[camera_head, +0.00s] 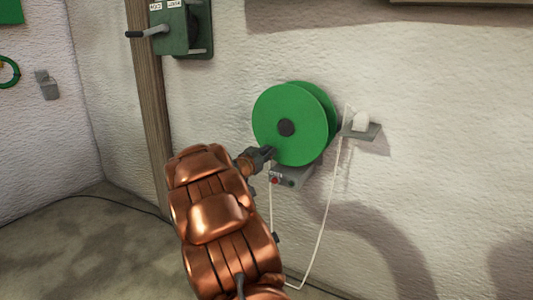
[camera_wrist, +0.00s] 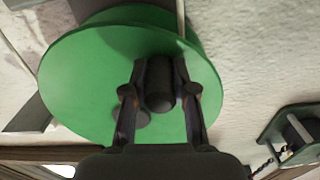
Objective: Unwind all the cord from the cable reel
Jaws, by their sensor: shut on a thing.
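The green cable reel (camera_head: 290,120) is mounted on the white wall, with a dark hub at its centre. My gripper (camera_head: 266,153) is at the lower left of the reel's front disc. In the wrist view, my gripper (camera_wrist: 160,92) has its fingers closed around a dark cylindrical handle (camera_wrist: 159,90) standing out from the green disc (camera_wrist: 85,75). How much cord is left on the drum is hidden between the discs.
A grey box (camera_head: 292,179) with a red button sits under the reel. A green winch (camera_head: 181,27) with a crank hangs upper left by a wooden post (camera_head: 150,120).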

